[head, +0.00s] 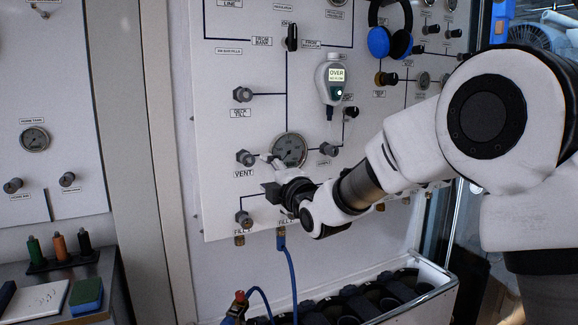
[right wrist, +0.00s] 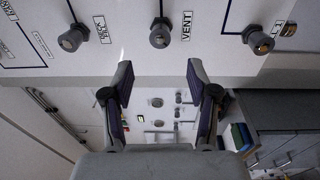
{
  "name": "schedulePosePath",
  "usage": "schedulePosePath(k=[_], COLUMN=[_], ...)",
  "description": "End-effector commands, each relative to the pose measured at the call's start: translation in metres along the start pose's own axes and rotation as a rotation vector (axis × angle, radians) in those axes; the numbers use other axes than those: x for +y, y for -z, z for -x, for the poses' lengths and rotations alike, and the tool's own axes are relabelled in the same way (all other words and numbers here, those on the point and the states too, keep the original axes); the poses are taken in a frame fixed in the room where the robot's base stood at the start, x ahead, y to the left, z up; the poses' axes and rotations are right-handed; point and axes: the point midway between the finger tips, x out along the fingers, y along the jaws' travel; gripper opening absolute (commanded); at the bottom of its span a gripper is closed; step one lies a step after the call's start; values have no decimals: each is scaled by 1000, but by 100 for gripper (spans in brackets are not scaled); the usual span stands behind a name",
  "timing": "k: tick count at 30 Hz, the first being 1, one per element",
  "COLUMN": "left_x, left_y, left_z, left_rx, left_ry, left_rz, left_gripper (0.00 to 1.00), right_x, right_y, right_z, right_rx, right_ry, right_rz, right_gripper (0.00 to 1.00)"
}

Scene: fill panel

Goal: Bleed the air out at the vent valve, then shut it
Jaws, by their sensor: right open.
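The vent valve is a dark grey round knob (head: 245,157) on the white panel, above the label VENT. In the right wrist view the vent knob (right wrist: 160,36) sits above the gap between my fingertips, a short way beyond them, beside its VENT label (right wrist: 187,26). My right gripper (head: 266,173) is open and empty, just right of and below the knob in the head view. Its two fingers (right wrist: 160,82) stand wide apart, and nothing is between them. I see no contact with the knob. My left gripper is not in view.
A gauge (head: 289,150) sits right behind my right gripper. A meter reading OVER (head: 336,74) hangs on the panel. A blue hose (head: 291,270) runs below.

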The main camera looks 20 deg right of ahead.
Motion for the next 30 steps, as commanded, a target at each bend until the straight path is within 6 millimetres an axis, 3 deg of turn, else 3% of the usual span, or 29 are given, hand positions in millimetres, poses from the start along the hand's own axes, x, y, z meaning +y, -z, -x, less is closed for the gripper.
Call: schedulePosePath(k=[8, 11, 16, 20, 24, 27, 30], left_x=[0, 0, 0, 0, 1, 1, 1], left_y=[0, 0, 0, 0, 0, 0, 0], left_z=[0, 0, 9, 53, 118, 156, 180], left_rx=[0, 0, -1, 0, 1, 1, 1], left_ry=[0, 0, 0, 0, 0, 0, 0], left_rz=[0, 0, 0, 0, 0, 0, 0], left_gripper=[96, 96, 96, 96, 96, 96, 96], right_x=[0, 5, 30, 52, 58, 47, 29], right_y=[0, 0, -3, -3, -1, 2, 6], right_z=[0, 0, -3, -15, -33, -40, -43], right_rx=[0, 1, 23, 46, 34, -10, -54], right_ry=[-2, -24, -112, -138, -121, -80, -29], right_rz=[-52, -235, -759, -1177, -1528, -1579, -1575], right_gripper=[59, 59, 59, 59, 59, 59, 59])
